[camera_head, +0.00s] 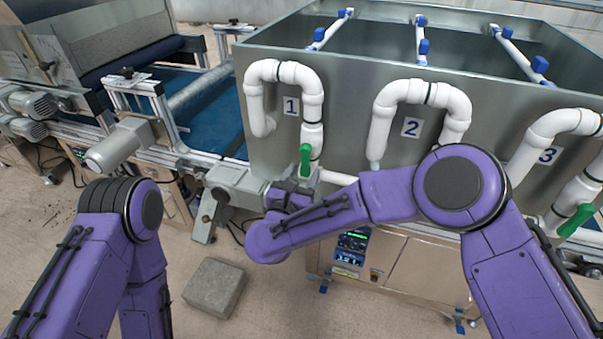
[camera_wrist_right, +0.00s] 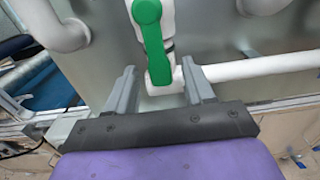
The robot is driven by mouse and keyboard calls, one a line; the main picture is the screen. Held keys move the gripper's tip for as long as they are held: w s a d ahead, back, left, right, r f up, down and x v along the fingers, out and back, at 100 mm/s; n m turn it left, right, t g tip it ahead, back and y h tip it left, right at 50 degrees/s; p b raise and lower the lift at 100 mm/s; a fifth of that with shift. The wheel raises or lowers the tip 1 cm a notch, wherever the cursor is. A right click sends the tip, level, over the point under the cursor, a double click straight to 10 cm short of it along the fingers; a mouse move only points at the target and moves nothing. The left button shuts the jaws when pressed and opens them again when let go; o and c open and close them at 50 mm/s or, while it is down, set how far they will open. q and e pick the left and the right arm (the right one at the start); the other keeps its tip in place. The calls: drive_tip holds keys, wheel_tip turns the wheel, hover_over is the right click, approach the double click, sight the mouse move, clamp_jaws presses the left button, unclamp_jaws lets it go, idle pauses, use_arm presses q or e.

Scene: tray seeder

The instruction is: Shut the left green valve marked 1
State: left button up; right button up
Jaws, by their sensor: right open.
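The green valve handle marked 1 (camera_head: 305,161) sits on the white pipe at the left of the steel tank, below the label 1 (camera_head: 291,106). It points downward along the pipe. In the right wrist view the green handle (camera_wrist_right: 154,42) hangs down between the fingers. My right gripper (camera_wrist_right: 160,88) is open, with one finger on each side of the handle's lower end; I cannot tell whether either touches it. In the head view my right gripper (camera_head: 292,190) is just below the handle, partly hidden by my wrist. My left arm shows at the lower left; its gripper is not visible.
White pipes marked 2 (camera_head: 411,127) and 3 (camera_head: 549,155) run along the steel tank (camera_head: 345,75). Another green handle (camera_head: 575,220) is at the right. A conveyor with a blue belt (camera_head: 207,110) stands left. A grey block (camera_head: 214,287) lies on the floor.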

clamp_jaws()
drive_tip(key=shift+a+f+m+b, duration=0.2)
drive_tip(key=shift+m+b, duration=0.1)
drive_tip(key=shift+b, duration=0.4)
drive_tip(key=shift+w+a+r+m+b, duration=0.2)
drive_tip(key=shift+a+m+b, duration=0.3)
drive_tip(key=shift+m+b, duration=1.2)
drive_tip(key=shift+w+a+r+m+b, duration=0.15)
drive_tip(key=shift+a+r+m+b, duration=0.3)
drive_tip(key=shift+b, duration=2.4)
drive_tip(key=shift+w+a+r+m+b, duration=0.15)
drive_tip(key=shift+a+m+b, duration=0.75)
drive_tip(key=shift+b, duration=1.35)
drive_tip(key=shift+d+m, duration=0.25)
drive_tip(key=shift+d, duration=0.05)
unclamp_jaws()
